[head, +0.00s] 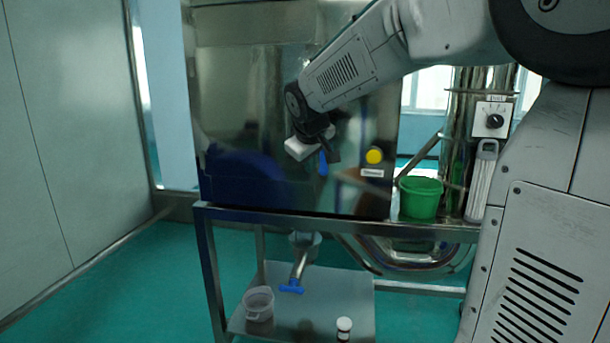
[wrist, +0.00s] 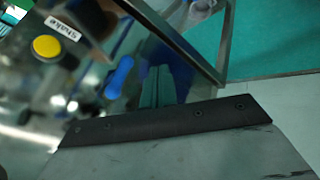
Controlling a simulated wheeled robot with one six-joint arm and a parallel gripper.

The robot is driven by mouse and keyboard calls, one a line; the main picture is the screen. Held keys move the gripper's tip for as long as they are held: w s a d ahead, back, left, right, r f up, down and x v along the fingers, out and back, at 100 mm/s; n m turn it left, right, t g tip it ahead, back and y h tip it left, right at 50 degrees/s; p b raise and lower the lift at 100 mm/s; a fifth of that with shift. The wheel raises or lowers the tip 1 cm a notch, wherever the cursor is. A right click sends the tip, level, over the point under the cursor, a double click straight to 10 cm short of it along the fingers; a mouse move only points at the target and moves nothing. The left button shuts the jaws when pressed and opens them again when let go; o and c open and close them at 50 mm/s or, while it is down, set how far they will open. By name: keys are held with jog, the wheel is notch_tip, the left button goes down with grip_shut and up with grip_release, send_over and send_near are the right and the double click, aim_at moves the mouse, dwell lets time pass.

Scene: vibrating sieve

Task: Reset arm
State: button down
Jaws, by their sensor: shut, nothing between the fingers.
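My arm reaches across the head view from the right, and my gripper (head: 331,152) hangs in front of the shiny metal cabinet (head: 230,110). Its fingers are dark and small there. In the wrist view my gripper (wrist: 157,80) shows as two fingers close together, with nothing seen between them. A blue handle-like part (head: 323,164) shows just below the gripper, and it also shows beside the fingers in the wrist view (wrist: 118,77). I cannot tell whether they touch. A yellow round button (head: 374,156) with a label is on the cabinet front, right of the gripper, and also in the wrist view (wrist: 47,47).
A green bucket (head: 420,199) stands on the metal frame beside the cabinet, near a box with a black knob (head: 494,121). The lower shelf (head: 288,318) holds a clear beaker (head: 259,304) and a white-capped bottle (head: 344,328). The floor at left is clear.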

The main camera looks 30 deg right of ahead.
jog(key=s+a+f+g+y, duration=0.1)
jog(key=s+a+f, duration=0.2)
jog(key=s, duration=0.8)
jog(key=s+a+f+m+g+y, duration=0.1)
jog(key=s+a+f+g, duration=0.1)
jog(key=s+a, duration=0.4)
jog(key=s+a+f+m+g+y, duration=0.1)
jog(key=s+a+f, duration=0.4)
jog(key=s, duration=1.1)
jog(key=shift+s+a+g+y, duration=0.2)
jog(key=shift+a+g+y, duration=0.05)
jog(key=shift+g+y, duration=0.25)
jog(key=shift+f, duration=0.1)
